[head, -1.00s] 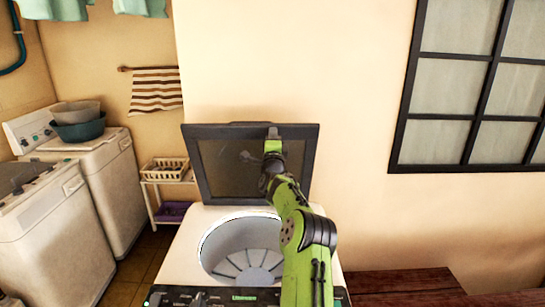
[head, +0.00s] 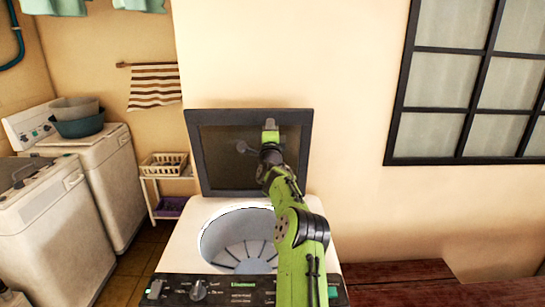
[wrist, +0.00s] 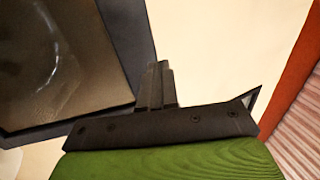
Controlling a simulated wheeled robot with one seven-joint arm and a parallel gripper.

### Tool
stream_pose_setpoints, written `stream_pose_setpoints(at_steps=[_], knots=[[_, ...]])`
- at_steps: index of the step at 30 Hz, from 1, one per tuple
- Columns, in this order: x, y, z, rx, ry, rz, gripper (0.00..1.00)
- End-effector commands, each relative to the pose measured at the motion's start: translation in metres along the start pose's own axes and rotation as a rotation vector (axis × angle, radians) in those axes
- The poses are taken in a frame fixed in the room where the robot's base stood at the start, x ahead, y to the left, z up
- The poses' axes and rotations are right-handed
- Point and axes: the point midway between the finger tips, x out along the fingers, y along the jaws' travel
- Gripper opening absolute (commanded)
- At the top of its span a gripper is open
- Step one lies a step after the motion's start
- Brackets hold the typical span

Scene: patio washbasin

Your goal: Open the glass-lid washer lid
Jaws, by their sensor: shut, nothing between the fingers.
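The washer (head: 178,250) stands in front of me with its round drum (head: 240,240) uncovered. Its dark-framed glass lid (head: 220,165) is raised, standing nearly upright at the back against the wall side. My gripper (head: 270,124) is in front of the lid's upper right part. In the wrist view my gripper (wrist: 157,86) has its fingers together and empty, beside the lid's dark frame (wrist: 128,45). The glass (wrist: 55,75) fills the left of that view. I cannot tell whether the fingers touch the frame. My arm hides the lid's lower right and part of the drum.
Two other white washers (head: 50,225) stand at the left, one with bowls (head: 78,122) on it. A small shelf with a basket (head: 163,165) is behind. A wooden bench (head: 395,273) is at the right. The wall and barred window (head: 470,85) are behind.

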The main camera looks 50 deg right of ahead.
Motion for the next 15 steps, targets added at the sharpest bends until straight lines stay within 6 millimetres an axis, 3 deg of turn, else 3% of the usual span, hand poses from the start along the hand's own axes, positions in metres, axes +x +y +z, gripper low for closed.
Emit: stream_pose_setpoints(at_steps=[8, 15], knots=[[-0.028, -0.003, -0.001, -0.002, 0.0, 0.0, 0.0], [-0.068, -0.009, -0.001, -0.004, 0.001, -0.001, 0.0]])
